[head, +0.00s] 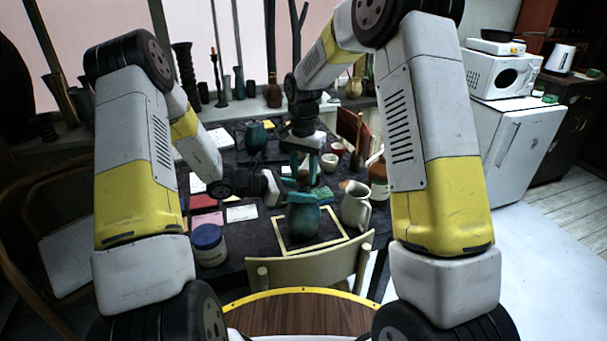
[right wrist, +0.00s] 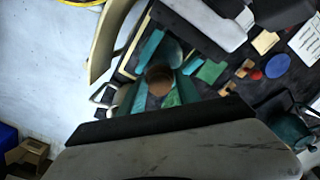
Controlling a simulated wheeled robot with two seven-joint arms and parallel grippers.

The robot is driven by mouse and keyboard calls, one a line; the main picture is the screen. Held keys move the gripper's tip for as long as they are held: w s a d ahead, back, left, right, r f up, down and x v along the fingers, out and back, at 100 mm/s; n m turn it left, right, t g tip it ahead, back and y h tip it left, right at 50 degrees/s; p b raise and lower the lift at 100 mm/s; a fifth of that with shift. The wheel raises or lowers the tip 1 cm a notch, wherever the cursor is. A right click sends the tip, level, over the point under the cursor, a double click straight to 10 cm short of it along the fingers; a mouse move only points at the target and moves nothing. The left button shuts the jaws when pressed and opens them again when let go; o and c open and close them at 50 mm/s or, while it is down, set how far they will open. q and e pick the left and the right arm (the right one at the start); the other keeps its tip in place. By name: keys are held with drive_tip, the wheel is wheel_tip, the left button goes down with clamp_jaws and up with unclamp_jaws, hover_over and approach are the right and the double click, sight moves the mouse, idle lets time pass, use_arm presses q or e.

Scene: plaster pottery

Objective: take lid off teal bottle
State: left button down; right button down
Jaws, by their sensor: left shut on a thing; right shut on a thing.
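The teal bottle (head: 303,222) stands upright near the table's front edge, inside a pale yellow frame (head: 283,248). My left gripper (head: 298,197) comes in from the left and is shut on the bottle near its top. My right gripper (head: 302,170) points down from above and is shut on the lid. In the right wrist view the round brown lid (right wrist: 160,79) shows between its teal fingers. The fingers hide much of the bottle's neck, and I cannot tell whether the lid still touches the bottle.
A blue-lidded jar (head: 209,245) is at the left front. A chair back (head: 312,268) stands before the table. A teal pot (head: 256,136) is farther back.

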sight(303, 172)
use_arm(q)
drive_tip(key=shift+s+a+f, duration=0.2)
drive_tip(key=shift+f, duration=0.25)
use_arm(e)
drive_tip(key=shift+r, duration=2.85)
use_arm(q)
drive_tip(key=c, duration=0.8)
unclamp_jaws()
drive_tip(key=shift+c, duration=0.2)
drive_tip(key=shift+o, duration=1.3)
drive_tip(key=shift+w+r, duration=0.1)
drive_tip(key=shift+r, duration=0.05)
drive_tip(key=shift+r, duration=0.15)
